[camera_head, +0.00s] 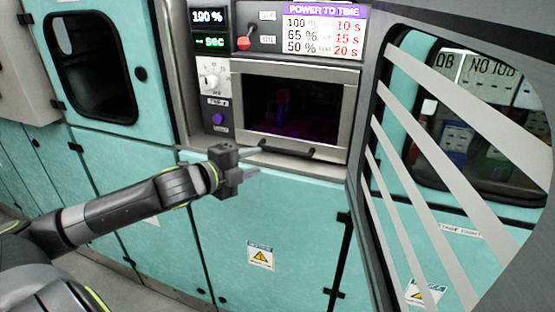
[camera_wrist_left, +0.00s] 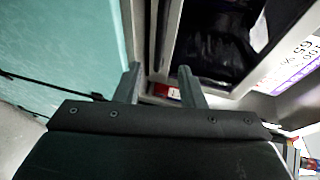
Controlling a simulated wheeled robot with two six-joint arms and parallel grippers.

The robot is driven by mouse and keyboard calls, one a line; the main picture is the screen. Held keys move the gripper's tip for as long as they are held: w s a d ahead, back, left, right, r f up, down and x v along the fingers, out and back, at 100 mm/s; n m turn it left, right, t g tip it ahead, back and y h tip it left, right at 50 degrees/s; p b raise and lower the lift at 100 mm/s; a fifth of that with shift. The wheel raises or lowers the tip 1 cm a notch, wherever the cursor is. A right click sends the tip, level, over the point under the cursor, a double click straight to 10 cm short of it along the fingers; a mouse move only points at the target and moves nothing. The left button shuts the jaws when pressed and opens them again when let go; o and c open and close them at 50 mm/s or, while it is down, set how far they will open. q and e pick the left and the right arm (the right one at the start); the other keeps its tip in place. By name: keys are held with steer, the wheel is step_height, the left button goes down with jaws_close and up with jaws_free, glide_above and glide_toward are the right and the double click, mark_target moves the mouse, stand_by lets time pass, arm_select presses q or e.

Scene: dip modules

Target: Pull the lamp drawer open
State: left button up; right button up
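The lamp drawer appears to be the metal-framed unit with a dark window (camera_head: 295,105) in the head view, with a faint reddish-purple glow inside. It looks shut. A dark bar handle (camera_head: 288,152) runs along its lower edge. My left gripper (camera_head: 256,160) is open and empty, just left of the handle's left end and slightly below it. In the left wrist view the two fingers (camera_wrist_left: 160,84) stand apart, with the dark window (camera_wrist_left: 205,40) beyond them. Contact with the handle cannot be made out. My right gripper is not in view.
A control panel (camera_head: 215,75) with dial and purple button (camera_head: 217,118) sits left of the window. A grey barred door (camera_head: 410,150) stands at the right, close to the unit. Teal cabinet panels (camera_head: 225,235) lie below. A "POWER TO TIME" sign (camera_head: 323,30) is above.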

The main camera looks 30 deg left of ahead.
mark_target(281, 152)
arm_select(q)
steer(key=shift+x, duration=4.6)
steer(key=shift+c, duration=0.4)
jaws_close()
